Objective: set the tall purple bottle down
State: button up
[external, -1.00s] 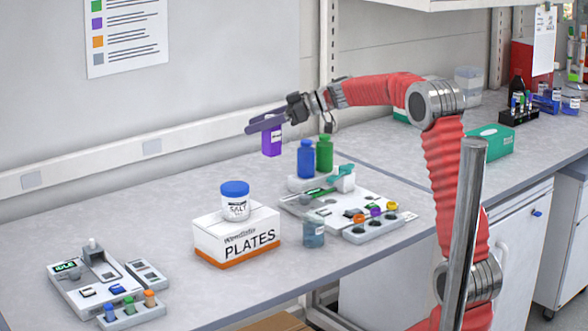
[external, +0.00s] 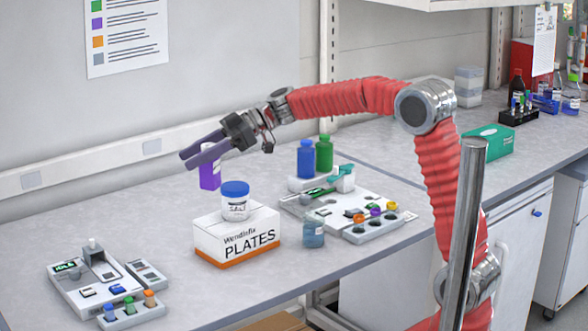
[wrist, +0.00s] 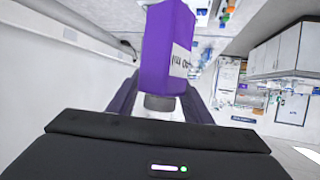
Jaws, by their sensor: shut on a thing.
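The tall purple bottle (external: 209,176) hangs in my gripper (external: 203,152), above the bench and behind the white PLATES box. In the external view the fingers hide its upper part, and its lower end is in the air. In the wrist view the purple bottle (wrist: 168,52) sits between the fingers of my gripper (wrist: 160,92), with a white label on its side and a grey cap towards the camera. My gripper is shut on it.
The PLATES box (external: 236,240) bears a blue-lidded salt jar (external: 235,203) close to the held bottle. A blue bottle (external: 306,160) and a green bottle (external: 324,154) stand to the right. A device (external: 85,290) stands front left. Bench space left of the box is clear.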

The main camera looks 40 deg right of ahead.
jog(key=s+a+n+g, duration=0.4)
jog(key=s+a, duration=0.9)
jog(key=a, duration=0.1)
notch_tip(320, 180, down, 11)
jog(key=shift+d+y, duration=0.25)
jog(key=shift+y, duration=0.05)
notch_tip(320, 180, down, 6)
jog(key=shift+f, duration=0.15)
jog(key=shift+f, duration=1.85)
jog(key=shift+f, duration=0.1)
